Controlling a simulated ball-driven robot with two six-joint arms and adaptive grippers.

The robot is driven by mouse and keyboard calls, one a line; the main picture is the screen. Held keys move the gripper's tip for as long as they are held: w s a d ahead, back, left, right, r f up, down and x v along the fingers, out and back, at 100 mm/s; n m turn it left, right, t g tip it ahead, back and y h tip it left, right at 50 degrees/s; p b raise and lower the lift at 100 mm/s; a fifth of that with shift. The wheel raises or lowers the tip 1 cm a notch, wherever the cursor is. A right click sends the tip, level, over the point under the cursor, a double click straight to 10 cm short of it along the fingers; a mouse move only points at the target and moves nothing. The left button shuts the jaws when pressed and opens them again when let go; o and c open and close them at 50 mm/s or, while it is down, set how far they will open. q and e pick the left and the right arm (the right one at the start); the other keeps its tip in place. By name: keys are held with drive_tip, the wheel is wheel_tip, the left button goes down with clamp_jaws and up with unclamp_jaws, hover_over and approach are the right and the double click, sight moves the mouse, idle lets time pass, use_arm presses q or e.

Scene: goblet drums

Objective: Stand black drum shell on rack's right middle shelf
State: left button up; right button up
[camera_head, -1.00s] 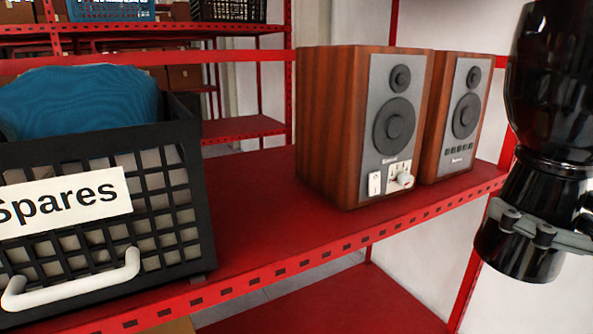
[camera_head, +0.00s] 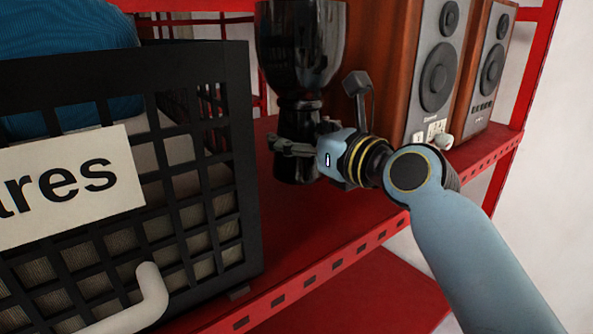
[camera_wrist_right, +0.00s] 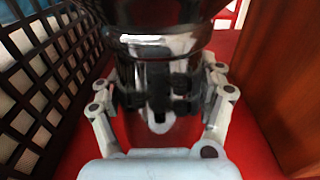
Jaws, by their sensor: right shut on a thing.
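The black drum shell (camera_head: 300,55) is glossy and goblet-shaped, upright with its wide bowl on top. It is between the crate and the speakers, over the red shelf (camera_head: 285,240) of the rack. My right gripper (camera_head: 290,150) is shut on its narrow lower part. In the right wrist view the fingers (camera_wrist_right: 160,95) close on both sides of the shell (camera_wrist_right: 160,50). I cannot tell whether its foot touches the shelf. My left gripper is not in view.
A black crate (camera_head: 236,130) with a "Spares" label, partly cut off, and a blue item (camera_head: 70,40) stands close on the left. Two wooden speakers (camera_head: 385,70) (camera_head: 490,70) stand on the right. The gap between them is narrow. A lower red shelf (camera_head: 370,290) shows below.

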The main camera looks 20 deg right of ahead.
wheel_tip(320, 180, down, 5)
drive_tip(key=shift+f+b, duration=0.1)
drive_tip(key=shift+b, duration=1.1)
drive_tip(key=shift+d, duration=0.1)
drive_tip(key=o, duration=1.8)
drive_tip(key=shift+c, duration=0.2)
drive_tip(key=p+v, duration=0.2)
drive_tip(key=v, duration=1)
